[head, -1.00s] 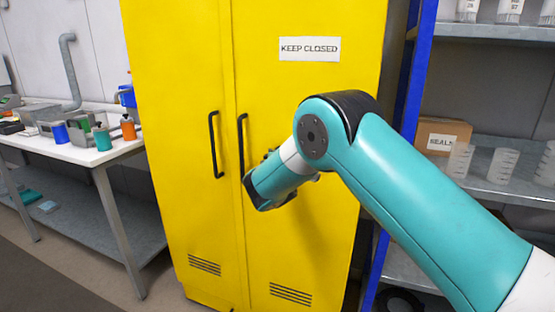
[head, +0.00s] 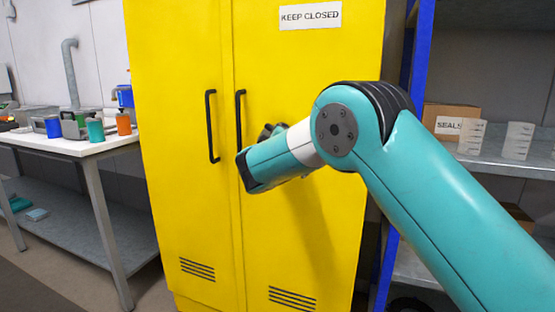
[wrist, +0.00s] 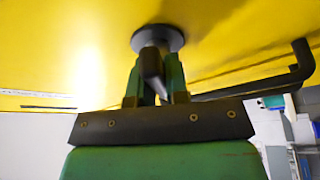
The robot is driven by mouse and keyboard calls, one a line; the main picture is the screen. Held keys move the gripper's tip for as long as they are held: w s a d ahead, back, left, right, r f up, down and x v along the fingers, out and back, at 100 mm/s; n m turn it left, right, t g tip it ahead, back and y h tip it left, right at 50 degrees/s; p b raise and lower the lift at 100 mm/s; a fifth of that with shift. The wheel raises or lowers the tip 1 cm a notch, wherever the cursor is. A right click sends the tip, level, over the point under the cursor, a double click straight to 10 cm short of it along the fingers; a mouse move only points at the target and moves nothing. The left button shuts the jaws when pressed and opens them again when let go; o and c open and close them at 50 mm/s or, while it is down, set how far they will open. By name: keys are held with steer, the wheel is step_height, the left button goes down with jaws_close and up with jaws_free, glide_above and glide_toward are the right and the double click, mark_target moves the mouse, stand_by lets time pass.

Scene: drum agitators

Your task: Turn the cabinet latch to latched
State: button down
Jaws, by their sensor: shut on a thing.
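The yellow cabinet (head: 300,75) fills the middle of the head view, with two closed doors and black bar handles. In the wrist view, the cabinet latch (wrist: 157,39) is a round grey plate on the yellow door with a dark lever standing out from it. My gripper (wrist: 154,72) has its two green fingers on either side of that lever and is shut on it. In the head view my arm hides the latch and the fingers. I cannot tell the latch's setting from these frames.
A black door handle (wrist: 290,73) lies close to the right of my gripper in the wrist view. A white table (head: 75,146) with bottles stands left of the cabinet. A shelf rack with a blue post (head: 413,85) stands right, near my arm.

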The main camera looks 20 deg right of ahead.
steer(key=m+h+b, duration=0.1)
steer(key=m+b, duration=0.1)
steer(key=b, duration=0.1)
steer(key=m+h+b, duration=0.1)
steer(key=m+b, duration=0.1)
steer(key=b, duration=0.1)
steer(key=f+m+h+b, duration=0.1)
steer(key=m+b, duration=0.2)
steer(key=shift+h+b, duration=0.3)
steer(key=m, duration=0.1)
steer(key=m+h+b, duration=0.1)
steer(key=m+b, duration=0.1)
steer(key=shift+r+m+h, duration=0.25)
steer(key=shift+m+h, duration=0.05)
steer(key=shift+m, duration=0.1)
steer(key=shift+r+m+g+h+b, duration=0.1)
steer(key=shift+m+g+h+b, duration=0.25)
steer(key=shift+m, duration=0.6)
steer(key=shift+r+m+g+h+b, duration=0.1)
steer(key=shift+m+g+h+b, duration=0.25)
steer(key=shift+m, duration=0.6)
steer(key=shift+m+h, duration=0.3)
steer(key=shift+m, duration=0.1)
steer(key=c, duration=1.1)
jaws_free()
steer(key=shift+r, duration=0.1)
